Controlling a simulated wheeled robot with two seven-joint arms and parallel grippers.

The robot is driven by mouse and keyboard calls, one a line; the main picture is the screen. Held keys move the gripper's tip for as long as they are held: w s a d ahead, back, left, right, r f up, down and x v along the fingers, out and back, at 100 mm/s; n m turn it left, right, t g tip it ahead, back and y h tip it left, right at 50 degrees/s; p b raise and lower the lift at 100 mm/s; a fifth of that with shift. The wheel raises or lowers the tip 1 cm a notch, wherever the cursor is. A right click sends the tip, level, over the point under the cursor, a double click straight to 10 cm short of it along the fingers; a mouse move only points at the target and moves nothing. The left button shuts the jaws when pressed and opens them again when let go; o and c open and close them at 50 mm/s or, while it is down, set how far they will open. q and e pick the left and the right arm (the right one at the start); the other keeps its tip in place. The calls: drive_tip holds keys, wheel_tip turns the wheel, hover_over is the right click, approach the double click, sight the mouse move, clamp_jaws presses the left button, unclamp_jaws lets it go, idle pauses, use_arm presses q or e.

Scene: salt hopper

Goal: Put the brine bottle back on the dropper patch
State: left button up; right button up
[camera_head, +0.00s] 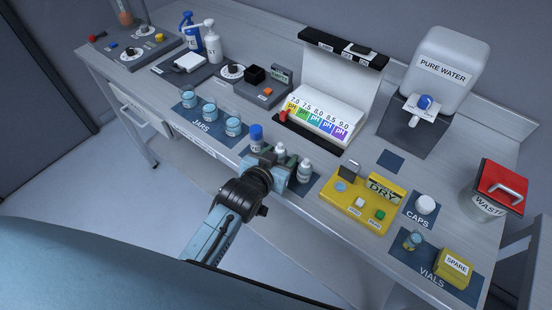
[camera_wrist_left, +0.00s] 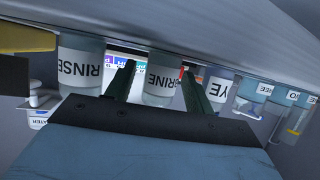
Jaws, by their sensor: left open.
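The brine bottle (camera_head: 280,150) has a white cap and stands between the blue-capped dye bottle (camera_head: 256,138) and the rinse bottle (camera_head: 304,170). The dark blue dropper patch (camera_head: 316,184) shows around the row; my gripper hides part of it and the brine bottle's lower part. My left gripper (camera_head: 279,168) is at the brine bottle from the front edge side. In the left wrist view, which is upside down, the open fingers (camera_wrist_left: 159,75) are on either side of the brine bottle (camera_wrist_left: 162,84). I cannot tell whether they touch it. My right gripper is not in view.
The rinse bottle (camera_wrist_left: 80,66) and dye bottle (camera_wrist_left: 220,88) are close beside the fingers. The pH stand (camera_head: 318,122) is behind the row. Jars (camera_head: 208,112) are to the left, and a yellow dry tray (camera_head: 352,212) is to the right.

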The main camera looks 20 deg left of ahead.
use_arm(q)
drive_tip(key=p+v, duration=0.1)
drive_tip(key=v, duration=1.1)
idle(1.0)
